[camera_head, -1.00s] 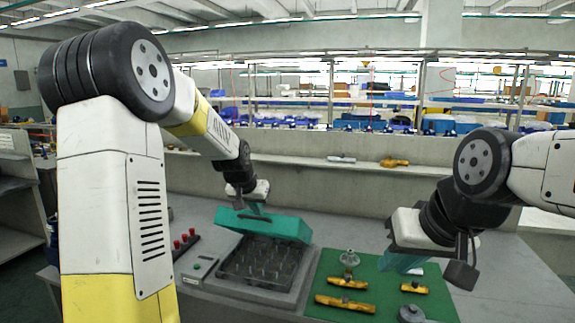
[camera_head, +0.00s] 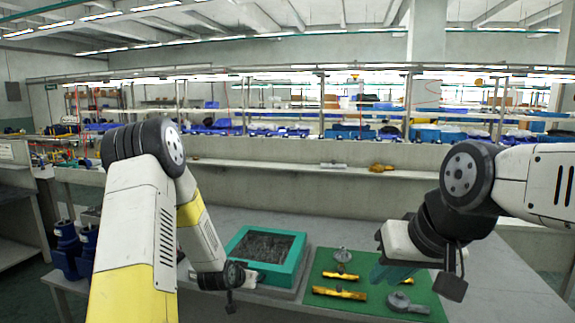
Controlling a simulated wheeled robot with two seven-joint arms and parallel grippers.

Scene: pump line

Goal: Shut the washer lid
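The washer lid (camera_head: 298,256) is a teal frame around a dark, grainy middle. It lies flat over the washer, with no raised edge or gap that I can see. A little of the grey washer body (camera_head: 281,292) shows along its front and right side. My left gripper (camera_head: 248,274) is low at the lid's front left corner; its fingers are mostly hidden, and I cannot tell if they touch the lid. My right gripper (camera_head: 388,273), with teal translucent fingers, hangs over the green mat, apart from the lid. Its finger gap cannot be made out.
The green mat (camera_head: 436,305) right of the washer holds yellow parts (camera_head: 339,293) and grey round parts (camera_head: 343,255). Blue pump-like items (camera_head: 70,250) stand at the left. A ledge (camera_head: 280,165) runs behind the table.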

